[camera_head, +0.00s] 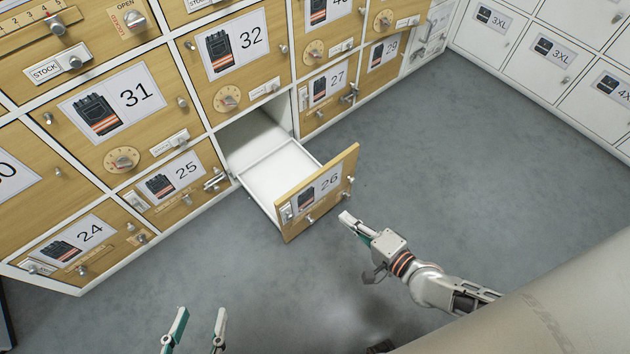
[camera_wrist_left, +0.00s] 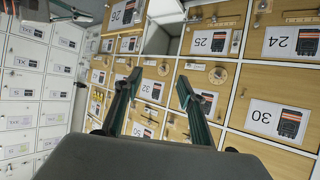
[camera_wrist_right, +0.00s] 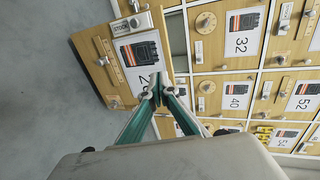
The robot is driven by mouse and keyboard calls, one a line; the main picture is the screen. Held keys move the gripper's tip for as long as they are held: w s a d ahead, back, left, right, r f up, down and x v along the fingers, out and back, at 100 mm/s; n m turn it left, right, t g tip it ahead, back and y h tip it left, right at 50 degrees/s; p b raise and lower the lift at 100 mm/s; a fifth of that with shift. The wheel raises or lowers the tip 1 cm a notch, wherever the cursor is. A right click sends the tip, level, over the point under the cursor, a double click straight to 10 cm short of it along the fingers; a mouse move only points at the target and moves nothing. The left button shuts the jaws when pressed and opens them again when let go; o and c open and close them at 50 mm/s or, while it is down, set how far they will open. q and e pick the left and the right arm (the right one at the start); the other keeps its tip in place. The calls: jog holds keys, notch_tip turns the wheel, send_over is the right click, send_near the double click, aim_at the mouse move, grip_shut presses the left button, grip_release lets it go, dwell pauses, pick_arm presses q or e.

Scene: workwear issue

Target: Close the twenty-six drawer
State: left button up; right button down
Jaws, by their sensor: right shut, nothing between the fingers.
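The twenty-six drawer (camera_head: 319,194) is pulled out of the bottom row of the wooden cabinet, and its white inside (camera_head: 280,168) looks empty. My left gripper (camera_head: 196,322) is open and empty, low over the floor.
Neighbouring drawers 25 (camera_head: 172,182) and 27 (camera_head: 328,84) are shut, with knobs and latches sticking out. White lockers (camera_head: 541,56) stand at the back right. The grey floor (camera_head: 450,150) in front of the drawer is clear.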

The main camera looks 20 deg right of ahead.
jog(key=b, duration=0.2)
send_near(307, 185)
notch_tip(307, 185, down, 3)
jog(key=w, duration=0.2)
jog(key=w+a, duration=0.1)
jog(key=w, duration=0.1)
jog(key=shift+w+a+r, duration=0.35)
jog(key=shift+w+r, duration=0.05)
pick_arm(q)
jog(key=shift+w+d+r+n+t+h+b, duration=0.1)
jog(key=shift+d+r+n+t+h+b, duration=0.1)
jog(key=shift+d+n, duration=0.35)
jog(key=shift+d+r+n+t+h+b, duration=0.1)
jog(key=shift+d+r+n+h, duration=0.2)
jog(key=shift+d, duration=0.4)
pick_arm(e)
jog(key=shift+w+a, duration=0.2)
jog(key=shift+w, duration=0.3)
pick_arm(q)
jog(key=shift+f, duration=0.15)
